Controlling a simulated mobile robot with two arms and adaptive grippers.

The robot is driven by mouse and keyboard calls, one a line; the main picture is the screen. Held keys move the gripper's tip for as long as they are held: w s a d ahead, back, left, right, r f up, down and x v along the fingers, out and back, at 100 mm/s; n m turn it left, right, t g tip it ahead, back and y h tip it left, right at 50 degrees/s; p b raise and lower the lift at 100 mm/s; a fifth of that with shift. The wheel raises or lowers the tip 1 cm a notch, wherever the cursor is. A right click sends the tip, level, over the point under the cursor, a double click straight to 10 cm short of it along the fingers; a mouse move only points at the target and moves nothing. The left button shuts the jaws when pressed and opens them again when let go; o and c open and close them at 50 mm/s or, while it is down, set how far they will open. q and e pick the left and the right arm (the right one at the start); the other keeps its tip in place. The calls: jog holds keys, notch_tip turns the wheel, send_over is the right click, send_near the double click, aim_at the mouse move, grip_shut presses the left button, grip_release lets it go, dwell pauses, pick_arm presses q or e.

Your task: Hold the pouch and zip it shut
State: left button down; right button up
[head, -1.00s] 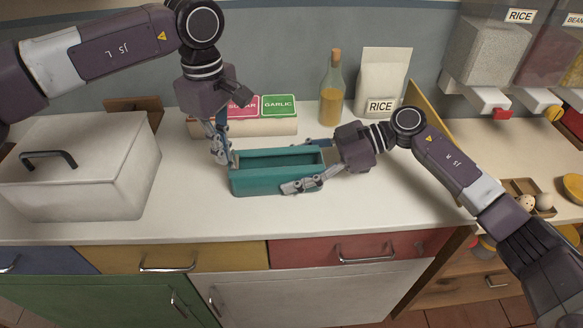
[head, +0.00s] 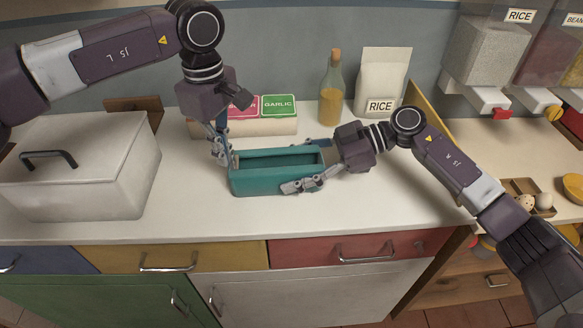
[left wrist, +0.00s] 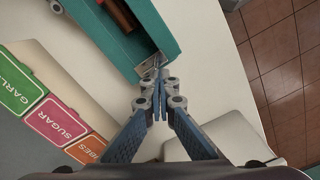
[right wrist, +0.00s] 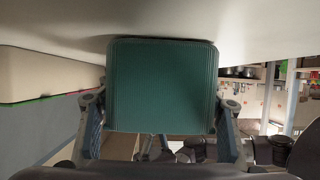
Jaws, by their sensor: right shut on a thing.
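The teal pouch (head: 275,180) lies on the counter with its long top open. Reddish-brown things (left wrist: 120,14) show inside it in the left wrist view. My left gripper (head: 229,164) points down at the pouch's left end. Its fingertips (left wrist: 158,72) are together at the end of the opening, beside a small metallic piece (left wrist: 154,60) that looks like the zip pull. Whether that piece is between the fingertips is unclear. My right gripper (head: 304,166) is shut on the pouch's right end, one finger along each long side. The end face (right wrist: 162,85) fills the space between its fingers.
A white lidded box (head: 75,175) stands at the left. Behind the pouch are a labelled spice box (head: 265,127), a bottle (head: 331,95) and a rice bag (head: 383,75). The counter in front of the pouch (head: 230,218) is clear.

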aim_at(304, 150)
pick_arm(q)
jog(key=shift+d+f, duration=0.1)
jog(key=shift+f, duration=0.1)
dwell(0.4)
jog(key=shift+w+d, duration=0.15)
jog(key=shift+d, duration=4.05)
jog(key=shift+w+d, duration=0.1)
jog(key=shift+d, duration=4.1)
jog(key=shift+a+r, duration=0.1)
notch_tip(304, 150, up, 7)
jog(key=a, duration=0.2)
jog(key=shift+s+d+f+m+t+h, duration=0.1)
jog(key=shift+d+f+m+t+h, duration=0.25)
jog(key=shift+f+m, duration=1.75)
jog(key=shift+w+d+f+m+t+h, duration=0.1)
jog(key=shift+d+f+m+t, duration=0.25)
jog(key=shift+m, duration=3.55)
jog(key=shift+s+d+f+m+t+h, duration=0.2)
jog(key=shift+f+m+t, duration=0.6)
jog(key=shift+m, duration=2.2)
